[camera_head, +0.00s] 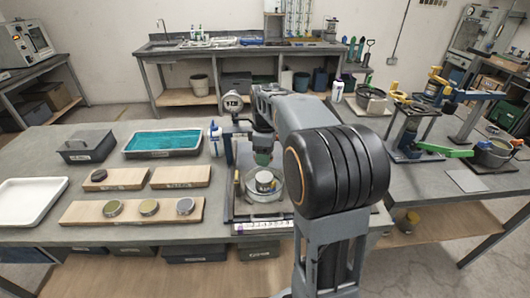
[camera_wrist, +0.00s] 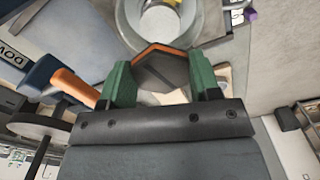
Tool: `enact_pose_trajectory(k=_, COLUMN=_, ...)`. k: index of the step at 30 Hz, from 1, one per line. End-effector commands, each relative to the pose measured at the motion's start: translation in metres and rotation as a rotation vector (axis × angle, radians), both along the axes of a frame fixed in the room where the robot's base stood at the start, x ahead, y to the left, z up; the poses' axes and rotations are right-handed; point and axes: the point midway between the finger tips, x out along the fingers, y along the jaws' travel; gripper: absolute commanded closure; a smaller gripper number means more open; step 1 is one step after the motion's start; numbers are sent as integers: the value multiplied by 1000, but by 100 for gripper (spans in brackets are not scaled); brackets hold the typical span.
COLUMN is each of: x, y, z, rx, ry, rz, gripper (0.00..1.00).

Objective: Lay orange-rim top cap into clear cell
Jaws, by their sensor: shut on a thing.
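The orange-rim top cap (camera_wrist: 165,69) is a dark, angular piece with an orange edge, and it sits between the green fingers of my gripper (camera_wrist: 162,82) in the wrist view. My gripper is shut on it. In the head view my gripper (camera_head: 263,150) hangs just above the clear cell (camera_head: 262,194), partly hidden by my arm; the cap is hard to make out there. The clear cell is a round transparent cup with a white round piece inside. In the wrist view the cell (camera_wrist: 130,22) lies just beyond the cap, and the cap overlaps its near rim in the picture.
A lever frame stands around the cell; its orange handle (camera_wrist: 75,85) is close to my left finger in the wrist view. Left on the table are a wooden board with several round pieces (camera_head: 75,212), a teal-lined tray (camera_head: 163,154) and a white tray (camera_head: 30,215).

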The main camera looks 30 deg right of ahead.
Motion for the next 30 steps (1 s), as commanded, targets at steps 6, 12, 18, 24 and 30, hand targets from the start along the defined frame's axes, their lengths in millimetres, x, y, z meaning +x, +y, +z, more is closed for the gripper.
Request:
enact_pose_trajectory(k=6, x=0, y=-1, z=-18, rx=-1, ry=-1, rz=-2, gripper=76)
enact_pose_trajectory(k=12, x=0, y=-1, z=-33, rx=-1, ry=-1, rz=-3, gripper=76)
enact_pose_trajectory(k=18, x=0, y=-2, z=-46, rx=-1, ry=-1, rz=-3, gripper=76)
enact_pose_trajectory(k=24, x=0, y=-2, z=-60, rx=0, ry=0, rz=-3, gripper=76)
enact_pose_trajectory(k=30, x=0, y=-2, z=-70, rx=-1, ry=-1, rz=-3, gripper=76)
